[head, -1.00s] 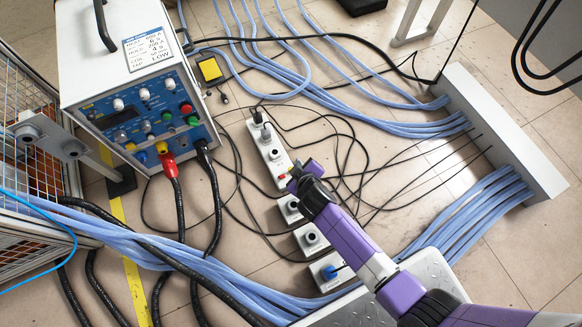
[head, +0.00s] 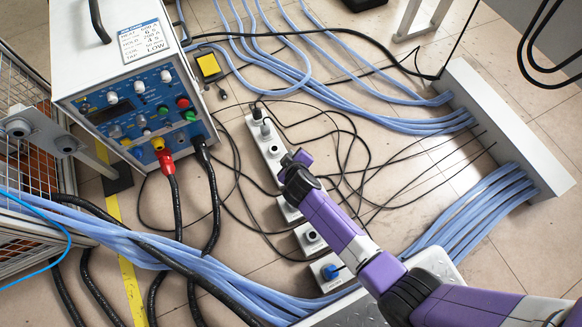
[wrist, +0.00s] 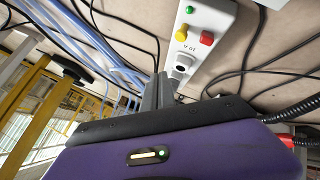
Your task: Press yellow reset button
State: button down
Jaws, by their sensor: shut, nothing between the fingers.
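A yellow button (wrist: 182,34) sits on a white power strip (wrist: 218,18) in the wrist view, between a green light (wrist: 189,9) and a red button (wrist: 206,39). The same strip stands on the floor in the head view (head: 268,150), where the button is too small to make out. My gripper (wrist: 158,88) is shut and empty. Its fingers show near the strip's socket end, below the yellow button in the picture and apart from it. In the head view my gripper (head: 296,160) is over the strip's near end and hides part of it.
Black cords and blue hoses (head: 430,120) cross the floor around the strip. A metal cage (head: 30,100) is at far left.

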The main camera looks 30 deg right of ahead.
notch_tip(320, 180, down, 3)
jog(key=shift+f+b, duration=0.1)
jog(key=shift+b, duration=0.85)
jog(key=shift+f, duration=1.2)
jog(key=shift+f, duration=0.1)
jog(key=shift+f, duration=0.3)
jog(key=shift+f, duration=0.95)
dwell(1.2)
jog(key=shift+s, duration=0.1)
jog(key=shift+r+p, duration=1)
jog(key=shift+r, duration=0.4)
jog(key=shift+r+p, duration=2.2)
jog(key=shift+r, duration=0.3)
